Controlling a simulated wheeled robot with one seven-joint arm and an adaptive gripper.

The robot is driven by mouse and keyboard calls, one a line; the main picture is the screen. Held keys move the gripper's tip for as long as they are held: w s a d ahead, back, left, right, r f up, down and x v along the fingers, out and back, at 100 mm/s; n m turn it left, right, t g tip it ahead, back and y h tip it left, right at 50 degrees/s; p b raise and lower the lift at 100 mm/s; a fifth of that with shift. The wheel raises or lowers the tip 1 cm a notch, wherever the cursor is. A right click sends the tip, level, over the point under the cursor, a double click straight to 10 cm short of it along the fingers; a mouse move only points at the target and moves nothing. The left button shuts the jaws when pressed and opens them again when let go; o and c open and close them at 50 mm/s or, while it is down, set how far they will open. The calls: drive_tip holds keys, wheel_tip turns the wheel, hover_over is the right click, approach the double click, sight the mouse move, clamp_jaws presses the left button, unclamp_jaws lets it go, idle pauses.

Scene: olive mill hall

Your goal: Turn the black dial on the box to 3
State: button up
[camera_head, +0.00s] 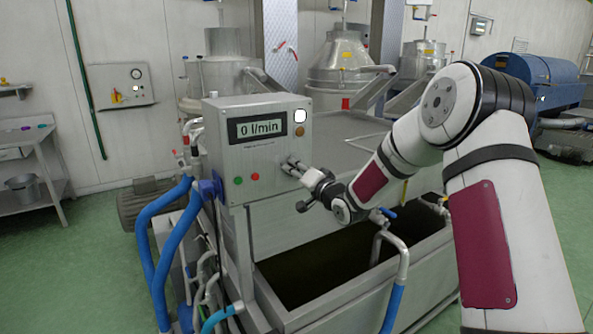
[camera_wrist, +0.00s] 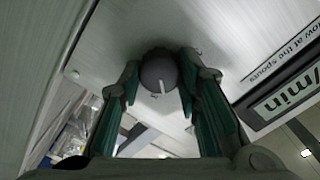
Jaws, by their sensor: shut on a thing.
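The grey metal box (camera_head: 222,162) stands at the tank's near-left end, its display (camera_head: 257,127) reading "0 l/min". The dial (camera_wrist: 157,72) shows in the wrist view as a dark round knob with a white pointer line towards the lower part of the picture. My gripper (camera_head: 293,168) reaches the lower right of the box front, and its two fingers (camera_wrist: 160,78) are on either side of the dial, shut on it. In the head view the gripper hides the dial. No scale numbers can be read around it.
The open tank (camera_head: 345,250) lies below my arm. Blue hoses (camera_head: 165,225) run at left.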

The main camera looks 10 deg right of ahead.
drive_tip(key=shift+m+p, duration=0.55)
drive_tip(key=shift+m, duration=1.45)
drive_tip(key=o, duration=1.1)
drive_tip(key=shift+o, duration=0.2)
drive_tip(key=v, duration=1.2)
